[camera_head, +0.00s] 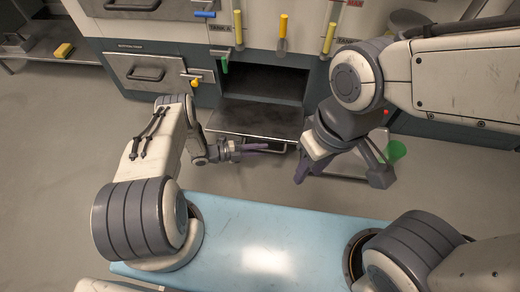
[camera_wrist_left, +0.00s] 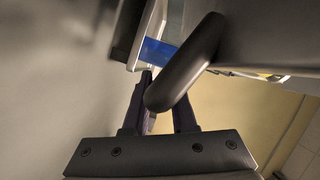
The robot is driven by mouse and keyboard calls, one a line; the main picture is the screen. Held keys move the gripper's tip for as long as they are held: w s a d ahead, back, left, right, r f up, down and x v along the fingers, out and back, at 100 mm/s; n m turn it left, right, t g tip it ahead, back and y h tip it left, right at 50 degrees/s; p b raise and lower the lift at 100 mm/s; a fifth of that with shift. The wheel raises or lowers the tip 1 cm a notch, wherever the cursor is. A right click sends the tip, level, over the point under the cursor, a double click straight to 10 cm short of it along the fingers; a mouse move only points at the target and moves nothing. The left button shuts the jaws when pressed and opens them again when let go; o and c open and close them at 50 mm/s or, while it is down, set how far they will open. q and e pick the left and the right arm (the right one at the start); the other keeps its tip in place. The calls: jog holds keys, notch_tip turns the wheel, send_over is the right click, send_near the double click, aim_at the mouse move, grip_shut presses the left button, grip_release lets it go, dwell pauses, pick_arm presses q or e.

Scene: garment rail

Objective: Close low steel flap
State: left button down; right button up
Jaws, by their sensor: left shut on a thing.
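The low steel flap (camera_head: 255,119) hangs open and roughly level below a dark, empty-looking compartment (camera_head: 263,82). A bar handle runs along its front edge. My left gripper (camera_head: 264,148) is at this front edge, shut on the flap's handle. In the left wrist view the dark handle (camera_wrist_left: 190,62) passes between the fingers of my left gripper (camera_wrist_left: 165,95). My right gripper (camera_head: 310,170) is to the right of the flap, pointing down and clear of it.
A closed drawer (camera_head: 155,72) is left of the compartment. A green funnel-like object (camera_head: 396,150) stands right of my right gripper. A low shelf with a yellow block (camera_head: 63,50) is far left.

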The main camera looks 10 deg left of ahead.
pick_arm(q)
notch_tip(320, 180, up, 9)
jog(key=w+n+g+p, duration=0.1)
jog(key=w+n+p, duration=0.1)
jog(key=p, duration=0.2)
jog(key=shift+w+r+y+p, duration=0.2)
jog(key=shift+w+y+p, duration=0.15)
jog(key=shift+y+p, duration=0.05)
